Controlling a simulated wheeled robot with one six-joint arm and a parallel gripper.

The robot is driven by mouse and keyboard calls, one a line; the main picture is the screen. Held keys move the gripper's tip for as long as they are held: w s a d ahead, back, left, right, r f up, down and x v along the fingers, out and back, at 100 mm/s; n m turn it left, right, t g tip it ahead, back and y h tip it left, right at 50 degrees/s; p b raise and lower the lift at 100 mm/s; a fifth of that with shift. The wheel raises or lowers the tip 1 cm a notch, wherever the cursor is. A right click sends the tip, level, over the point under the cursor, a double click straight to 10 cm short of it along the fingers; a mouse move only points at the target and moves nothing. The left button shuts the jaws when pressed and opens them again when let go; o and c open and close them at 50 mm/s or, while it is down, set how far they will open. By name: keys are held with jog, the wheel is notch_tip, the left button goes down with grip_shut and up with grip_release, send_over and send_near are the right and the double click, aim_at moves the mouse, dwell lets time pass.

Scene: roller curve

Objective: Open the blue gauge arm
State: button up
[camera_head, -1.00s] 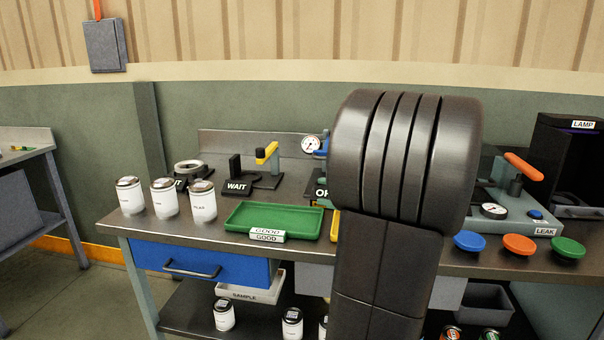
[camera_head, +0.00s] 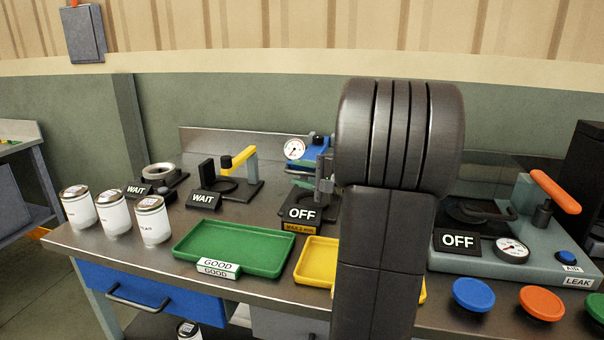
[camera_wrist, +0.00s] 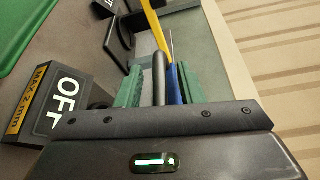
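The blue gauge arm (camera_head: 302,152) is in the middle of the head view, on a station with a round white dial (camera_head: 294,149) and an OFF sign (camera_head: 302,213). My own arm hides its right side. In the wrist view a strip of the blue arm (camera_wrist: 174,88) and a dark upright rod (camera_wrist: 159,75) show between the green fingers of my gripper (camera_wrist: 160,90). The fingers stand apart on either side of them. I cannot tell whether they touch. The OFF sign also shows at the left of the wrist view (camera_wrist: 62,98).
A station with a yellow lever (camera_head: 238,157) and WAIT sign stands left of the gauge. A green tray (camera_head: 240,248) and yellow tray (camera_head: 316,262) lie in front. White jars (camera_head: 115,214) stand left. The leak station (camera_head: 490,240) and coloured buttons (camera_head: 541,303) are right.

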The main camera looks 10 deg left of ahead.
grip_shut()
jog(key=shift+r, duration=0.15)
